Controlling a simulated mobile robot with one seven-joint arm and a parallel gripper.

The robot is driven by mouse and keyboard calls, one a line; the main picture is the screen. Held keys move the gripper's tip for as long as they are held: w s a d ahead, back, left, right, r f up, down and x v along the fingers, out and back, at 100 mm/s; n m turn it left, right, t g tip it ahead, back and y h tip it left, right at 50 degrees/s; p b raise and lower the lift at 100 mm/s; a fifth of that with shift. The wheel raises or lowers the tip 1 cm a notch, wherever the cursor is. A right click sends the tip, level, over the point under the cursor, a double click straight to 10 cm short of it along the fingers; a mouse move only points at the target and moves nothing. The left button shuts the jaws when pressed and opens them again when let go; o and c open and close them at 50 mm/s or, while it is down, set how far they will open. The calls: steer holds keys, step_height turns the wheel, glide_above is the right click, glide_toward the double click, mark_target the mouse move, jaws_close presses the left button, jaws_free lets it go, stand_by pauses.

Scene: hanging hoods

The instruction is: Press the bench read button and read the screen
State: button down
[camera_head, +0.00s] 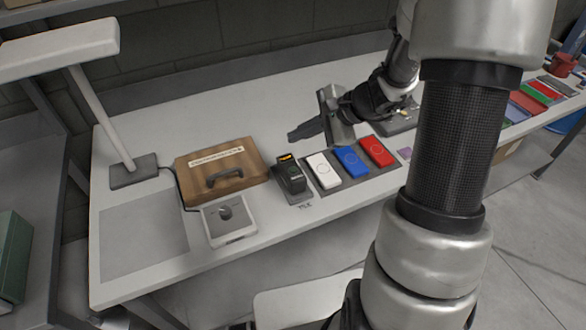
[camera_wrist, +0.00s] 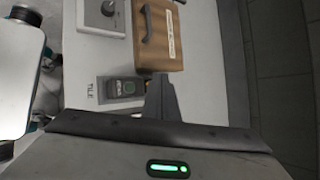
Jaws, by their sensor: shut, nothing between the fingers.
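A small dark reader (camera_head: 291,178) stands on the bench behind a "TILE" label, with a small lit orange display (camera_head: 286,157) at its top. The display's text is too small to read.
A wooden case (camera_head: 222,170) with a handle and a white device with a knob (camera_head: 229,220) stand left of the reader. White (camera_head: 323,169), blue (camera_head: 352,161) and red (camera_head: 377,152) blocks lie right of it on a dark mat. A lamp (camera_head: 95,100) stands at the left.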

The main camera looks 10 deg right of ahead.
steer(key=b, duration=0.6)
glide_above(298, 172)
step_height(298, 172, down, 8)
steer(key=shift+r, duration=0.25)
steer(key=shift+f+b, duration=0.4)
steer(key=shift+f, duration=0.15)
steer(key=shift+f, duration=0.1)
stand_by(0.9)
steer(key=shift+f+b, duration=0.35)
steer(key=shift+b, duration=0.25)
steer(key=shift+f+b, duration=0.4)
steer(key=shift+b, duration=0.05)
stand_by(0.5)
steer(key=shift+r, duration=0.15)
steer(key=shift+r+p, duration=0.5)
steer(key=shift+r, duration=0.2)
steer(key=shift+r+p, duration=1.75)
steer(key=shift+r, duration=0.75)
